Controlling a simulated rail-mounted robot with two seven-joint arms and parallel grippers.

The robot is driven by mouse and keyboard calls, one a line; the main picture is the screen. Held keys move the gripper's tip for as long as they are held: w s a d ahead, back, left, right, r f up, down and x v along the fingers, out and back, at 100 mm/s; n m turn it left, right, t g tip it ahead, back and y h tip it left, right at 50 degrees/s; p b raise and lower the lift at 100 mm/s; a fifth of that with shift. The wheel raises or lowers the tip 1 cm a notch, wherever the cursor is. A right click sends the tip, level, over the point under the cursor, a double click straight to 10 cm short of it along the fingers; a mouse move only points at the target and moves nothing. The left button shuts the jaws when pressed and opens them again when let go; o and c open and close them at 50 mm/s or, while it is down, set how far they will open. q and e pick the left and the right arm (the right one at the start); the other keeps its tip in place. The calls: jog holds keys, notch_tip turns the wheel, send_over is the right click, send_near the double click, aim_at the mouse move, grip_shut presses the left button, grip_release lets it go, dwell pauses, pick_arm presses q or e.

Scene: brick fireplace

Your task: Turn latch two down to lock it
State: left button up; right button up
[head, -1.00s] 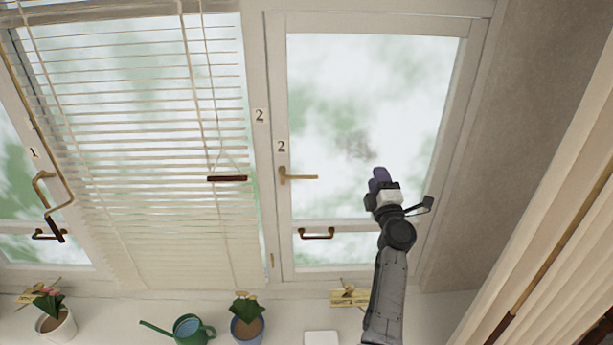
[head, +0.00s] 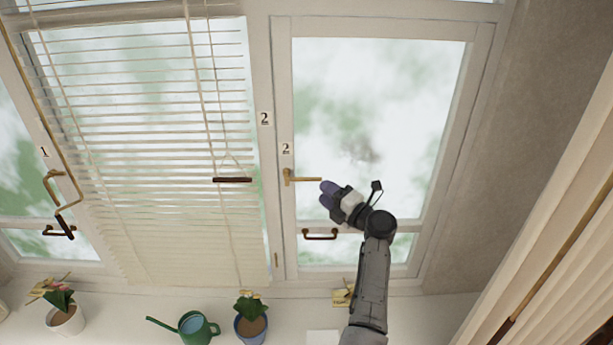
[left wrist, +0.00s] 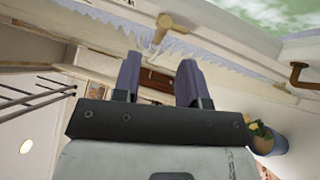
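Latch two (head: 302,179) is a brass handle on the left frame of the window marked 2 (head: 286,148). Its lever lies level, pointing right. My left gripper (head: 327,194) is just right of and slightly below the lever's free end, with its purple fingers pointing left. Whether they touch the lever is hard to tell in the head view. In the left wrist view, the two fingers of my left gripper (left wrist: 158,76) stand apart with nothing between them. A brass handle, seemingly the latch (left wrist: 166,28), shows beyond and above the fingertips. My right gripper is not in view.
A brown pull handle (head: 320,236) sits on the lower window rail below my gripper. A green watering can (head: 192,328) and potted plants (head: 250,322) stand on the sill.

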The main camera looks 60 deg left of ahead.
aim_at(307, 179)
pick_arm(q)
jog(key=p+x, duration=0.1)
jog(key=x, duration=0.4)
jog(key=shift+s+a+r, duration=0.1)
jog(key=shift+a+r, duration=0.05)
jog(key=shift+a, duration=0.2)
jog(key=shift+p+x, duration=0.45)
jog(key=shift+x, duration=0.55)
jog(key=shift+c, duration=0.3)
grip_shut()
